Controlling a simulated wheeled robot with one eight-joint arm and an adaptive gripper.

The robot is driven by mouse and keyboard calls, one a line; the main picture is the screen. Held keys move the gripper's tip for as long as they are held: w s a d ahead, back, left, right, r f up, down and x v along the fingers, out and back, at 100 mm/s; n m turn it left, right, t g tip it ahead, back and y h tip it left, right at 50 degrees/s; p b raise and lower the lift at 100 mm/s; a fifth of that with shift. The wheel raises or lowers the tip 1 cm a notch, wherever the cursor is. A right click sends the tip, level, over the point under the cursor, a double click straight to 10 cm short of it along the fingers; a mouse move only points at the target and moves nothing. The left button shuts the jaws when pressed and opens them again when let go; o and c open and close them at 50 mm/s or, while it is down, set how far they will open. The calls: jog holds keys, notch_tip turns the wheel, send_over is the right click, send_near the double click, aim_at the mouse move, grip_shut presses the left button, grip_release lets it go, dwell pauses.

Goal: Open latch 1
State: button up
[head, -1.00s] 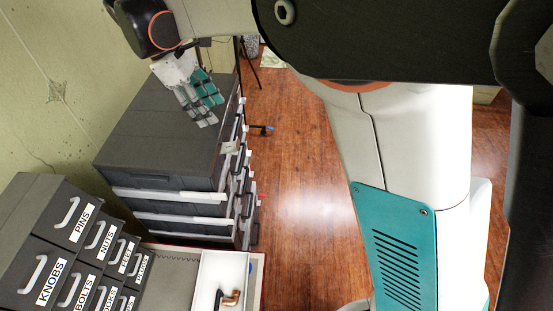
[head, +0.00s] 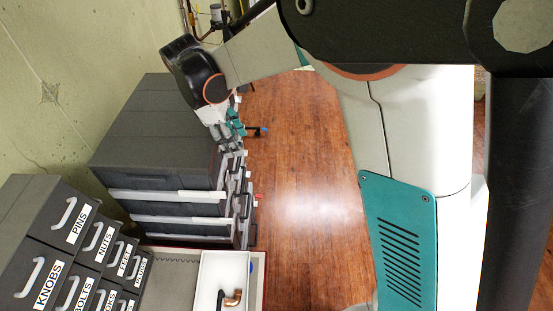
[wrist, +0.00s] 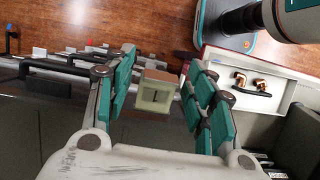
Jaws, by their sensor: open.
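My gripper (head: 234,138) is at the right front edge of the stacked grey cabinet (head: 150,110) in the head view, fingers pointing down. In the wrist view my gripper (wrist: 163,68) is open, with its teal-padded fingers apart. A small pale block (wrist: 157,92) with a dark upright mark like a 1 shows between the fingers, apparently latch 1. There is a visible gap on both sides of it, and I cannot tell its depth relative to the fingertips. In the head view my fingers hide this block.
Grey drawers labelled PINS (head: 75,220) and KNOBS (head: 38,270) stand at the lower left. A white tray (head: 208,268) holds a copper-coloured fitting (head: 233,298). Dark handles (wrist: 60,68) line the cabinet front. The wooden floor (head: 295,170) to the right is clear.

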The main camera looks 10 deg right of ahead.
jog(key=d+y, duration=0.1)
jog(key=y, duration=0.2)
jog(key=t+y+b, duration=0.2)
jog(key=y+b, duration=0.9)
jog(key=y, duration=0.2)
send_near(218, 160)
jog(key=a+f, duration=0.3)
jog(key=y+b, duration=0.1)
jog(key=b, duration=0.1)
jog(key=a+y+b, duration=0.1)
jog(key=b, duration=0.1)
jog(key=shift+w+a+f+t+y, duration=0.1)
jog(key=shift+a+f+t+y, duration=0.1)
jog(key=shift+f+t+y, duration=0.2)
jog(key=y+b, duration=0.1)
jog(key=b, duration=0.1)
jog(key=a+y+b, duration=0.1)
jog(key=shift+a+f+y+b, duration=0.1)
jog(key=shift+f+y+b, duration=0.15)
jog(key=shift+y+b, duration=0.15)
jog(key=s+d+p, duration=0.1)
jog(key=d+p, duration=0.3)
jog(key=d, duration=0.9)
jog(key=shift+s+d+r, duration=0.3)
jog(key=shift+s+d, duration=0.05)
jog(key=shift+s, duration=0.05)
